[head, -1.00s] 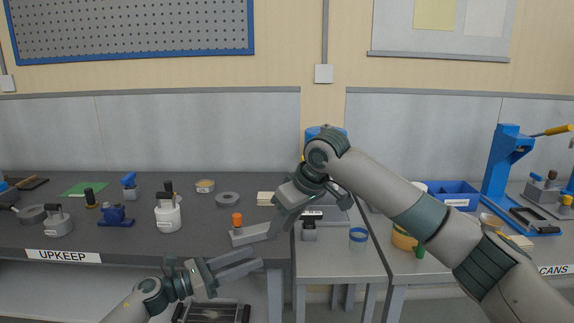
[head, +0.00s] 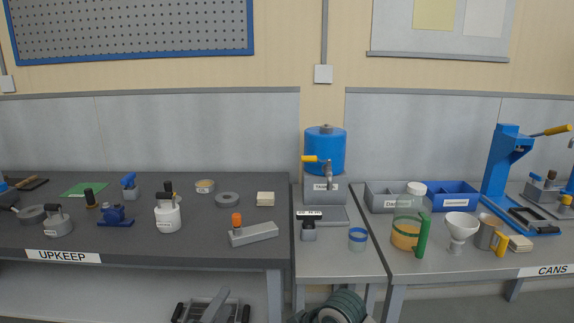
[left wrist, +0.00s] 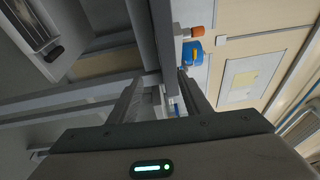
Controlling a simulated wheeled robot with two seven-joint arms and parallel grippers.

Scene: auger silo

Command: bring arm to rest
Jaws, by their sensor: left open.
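A rounded grey-green part of my own arm (head: 340,306) shows at the bottom centre of the head view. My right gripper is out of view.
The dark bench (head: 150,245) carries a grey bar (head: 255,234) with an orange knob (head: 237,220) and a white pot (head: 168,218). A blue tank (head: 325,152) stands in the middle. A jug (head: 405,232) and white funnel (head: 459,230) stand on the right bench.

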